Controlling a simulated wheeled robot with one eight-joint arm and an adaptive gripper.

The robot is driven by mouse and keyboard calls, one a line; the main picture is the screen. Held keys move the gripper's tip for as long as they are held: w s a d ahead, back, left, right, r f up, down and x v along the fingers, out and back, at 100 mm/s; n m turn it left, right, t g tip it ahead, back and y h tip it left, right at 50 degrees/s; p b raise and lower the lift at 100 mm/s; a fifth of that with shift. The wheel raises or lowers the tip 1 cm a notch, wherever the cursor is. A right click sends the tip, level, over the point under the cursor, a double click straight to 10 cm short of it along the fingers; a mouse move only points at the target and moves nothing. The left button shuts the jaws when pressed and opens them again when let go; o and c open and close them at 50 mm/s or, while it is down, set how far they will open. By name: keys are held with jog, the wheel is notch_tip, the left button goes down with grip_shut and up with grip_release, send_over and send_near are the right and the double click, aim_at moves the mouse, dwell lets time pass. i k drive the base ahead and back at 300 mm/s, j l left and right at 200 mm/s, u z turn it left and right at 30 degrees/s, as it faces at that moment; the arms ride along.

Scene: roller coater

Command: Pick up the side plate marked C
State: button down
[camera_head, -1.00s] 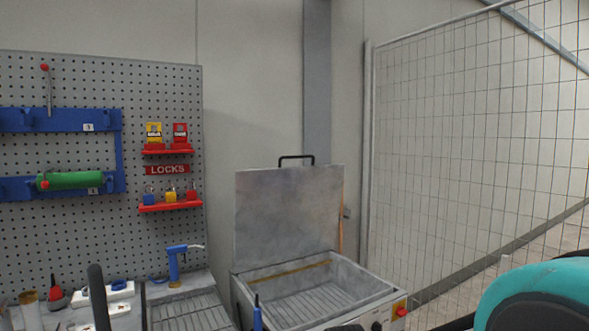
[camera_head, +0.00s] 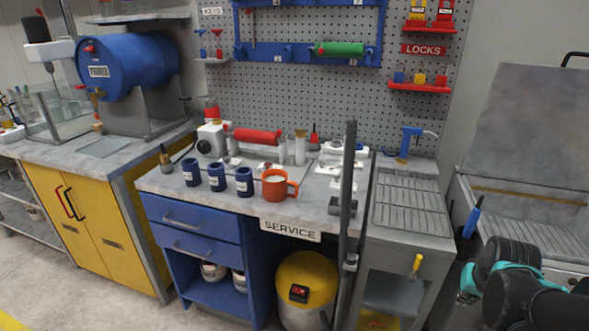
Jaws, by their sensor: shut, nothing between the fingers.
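I cannot make out a side plate marked C in the head view. Small pale and metal parts (camera_head: 268,167) lie on the service bench (camera_head: 215,207) behind the mugs, too small to identify, and no letter C is readable on them. Black and teal links of my own arm (camera_head: 512,262) show at the lower right, in front of the open metal basin. My gripper itself does not show clearly in the view.
Blue mugs (camera_head: 217,177) and an orange mug (camera_head: 277,186) stand along the bench front. A red roller (camera_head: 258,136) lies behind them. A dark upright post (camera_head: 348,190) rises at the bench's right end. A yellow bin (camera_head: 305,285) stands below. Floor shows at lower left.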

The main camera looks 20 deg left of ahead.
aim_at(322, 171)
jog(key=u, duration=0.95)
jog(key=j+z, duration=0.3)
jog(key=j, duration=0.5)
jog(key=j+z, duration=0.3)
jog(key=j, duration=0.55)
